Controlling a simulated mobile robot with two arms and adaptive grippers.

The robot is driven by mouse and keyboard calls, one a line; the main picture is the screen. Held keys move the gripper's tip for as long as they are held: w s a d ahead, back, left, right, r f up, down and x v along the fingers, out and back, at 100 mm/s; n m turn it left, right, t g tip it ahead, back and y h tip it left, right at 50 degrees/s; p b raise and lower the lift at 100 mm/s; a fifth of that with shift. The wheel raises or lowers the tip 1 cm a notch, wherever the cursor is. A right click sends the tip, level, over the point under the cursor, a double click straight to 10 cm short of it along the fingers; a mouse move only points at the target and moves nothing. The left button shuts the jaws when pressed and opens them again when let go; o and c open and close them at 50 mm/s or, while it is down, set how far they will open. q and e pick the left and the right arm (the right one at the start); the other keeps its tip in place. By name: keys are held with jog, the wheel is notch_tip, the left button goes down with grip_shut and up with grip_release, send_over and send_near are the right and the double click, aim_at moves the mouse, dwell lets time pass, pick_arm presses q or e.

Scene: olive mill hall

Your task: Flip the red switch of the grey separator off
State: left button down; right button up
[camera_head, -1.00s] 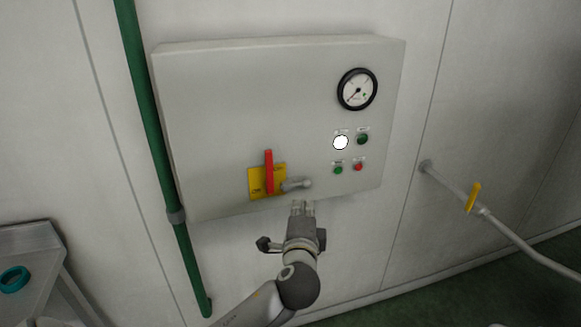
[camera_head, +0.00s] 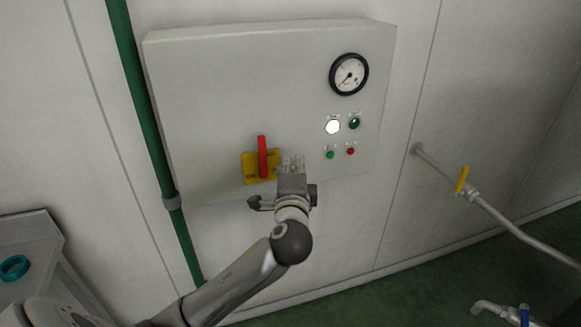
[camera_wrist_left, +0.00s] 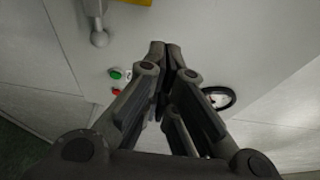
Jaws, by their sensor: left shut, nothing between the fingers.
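The grey cabinet (camera_head: 220,90) is fixed to the wall, with a red switch handle (camera_head: 262,157) standing upright on a yellow plate (camera_head: 248,171) low on its front. My left gripper (camera_head: 292,160) is shut and empty, just right of the red switch in front of the cabinet; I cannot tell whether it touches the panel. In the left wrist view the shut fingers (camera_wrist_left: 165,46) point at the panel. A grey lever (camera_wrist_left: 97,24) and an edge of the yellow plate (camera_wrist_left: 136,2) show there; the red switch does not. My right gripper is out of view.
The cabinet also has a gauge (camera_head: 348,74), a white lamp (camera_head: 333,127) and small green and red buttons (camera_head: 350,151). A green pipe (camera_head: 140,100) runs left of it. A pipe with a yellow valve handle (camera_head: 462,179) is at right. A metal bench (camera_head: 35,232) stands at left.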

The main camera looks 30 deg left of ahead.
aim_at(262, 158)
pick_arm(q)
jog(key=p+x, duration=0.1)
jog(key=x, duration=0.5)
jog(key=shift+a+r, duration=0.15)
jog(key=s+a+p, duration=0.2)
jog(key=s, duration=0.1)
jog(key=shift+s+a, duration=0.15)
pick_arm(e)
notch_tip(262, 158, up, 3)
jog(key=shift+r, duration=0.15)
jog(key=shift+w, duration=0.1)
pick_arm(q)
jog(key=shift+f, duration=0.2)
